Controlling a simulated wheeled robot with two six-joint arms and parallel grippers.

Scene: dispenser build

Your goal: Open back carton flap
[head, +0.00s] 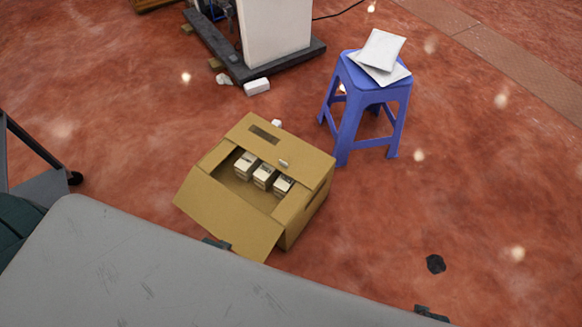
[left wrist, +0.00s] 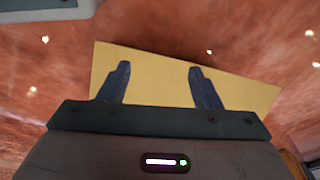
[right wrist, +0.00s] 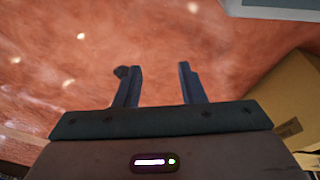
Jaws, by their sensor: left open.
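The brown carton (head: 306,205) stands on the red floor in the head view. Its back flap (head: 290,150) lies over the back part of the opening, with a dark slot-like mark and a small pale spot on it. The front flap (head: 228,218) is folded outward. Several small pale boxes show inside. In the left wrist view, my left gripper (left wrist: 157,84) is open, with a plain cardboard panel (left wrist: 150,62) behind its fingers; contact cannot be told. In the right wrist view, my right gripper (right wrist: 160,88) is open and empty over the floor, with cardboard (right wrist: 285,100) at right.
A blue stool (head: 349,115) with white packets (head: 383,50) stands behind the carton to the right. A white block-shaped unit (head: 275,30) on a dark base stands at the back. A grey surface (head: 150,270) fills the front. The floor at right is mostly clear.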

